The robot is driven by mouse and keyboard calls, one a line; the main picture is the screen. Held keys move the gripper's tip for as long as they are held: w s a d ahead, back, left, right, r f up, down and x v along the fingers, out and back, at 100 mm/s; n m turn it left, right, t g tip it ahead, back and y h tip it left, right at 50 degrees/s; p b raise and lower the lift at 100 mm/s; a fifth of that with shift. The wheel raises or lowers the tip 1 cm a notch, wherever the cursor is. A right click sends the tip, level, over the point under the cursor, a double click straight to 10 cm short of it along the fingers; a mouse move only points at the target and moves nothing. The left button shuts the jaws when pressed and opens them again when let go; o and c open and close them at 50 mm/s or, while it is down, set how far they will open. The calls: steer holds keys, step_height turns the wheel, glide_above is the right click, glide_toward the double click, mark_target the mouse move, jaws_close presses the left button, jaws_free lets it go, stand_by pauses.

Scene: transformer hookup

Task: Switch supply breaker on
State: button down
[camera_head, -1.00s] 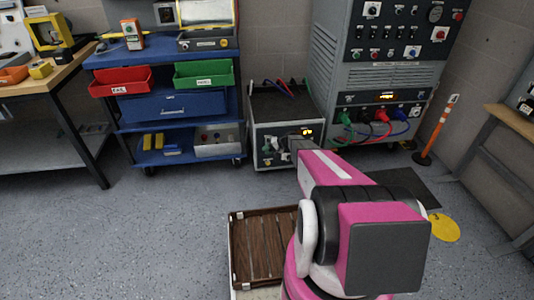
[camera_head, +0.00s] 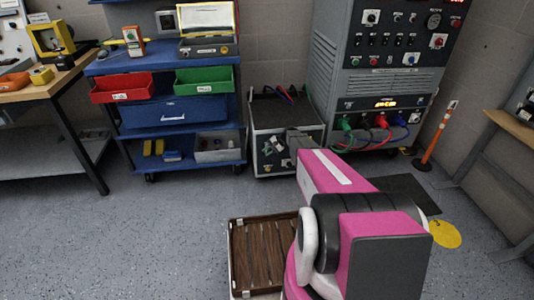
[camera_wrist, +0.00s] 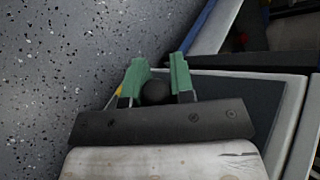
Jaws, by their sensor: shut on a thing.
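My gripper (camera_wrist: 158,66) shows in the wrist view with two green fingers closed around a small round black knob (camera_wrist: 155,92). The fingers lie close to the dark panel of a grey-edged unit (camera_wrist: 255,105). In the head view my pink arm reaches to the front of a low grey transformer box (camera_head: 260,150), and the gripper itself is hidden there. Dark fittings show on the visible left part of the box front. I cannot read any label that tells whether the knob is the supply breaker.
A tall grey cabinet (camera_head: 335,75) with switches, a lit orange display and coloured cables stands right of the box. A blue shelf cart (camera_head: 105,65) stands left. A wooden pallet (camera_head: 262,250) lies in front, beside my arm. An orange post (camera_head: 437,137) stands right.

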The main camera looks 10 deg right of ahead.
steer(key=c, duration=1)
jaws_free()
steer(key=shift+o, duration=0.2)
steer(key=v, duration=1.1)
steer(key=shift+f, duration=0.1)
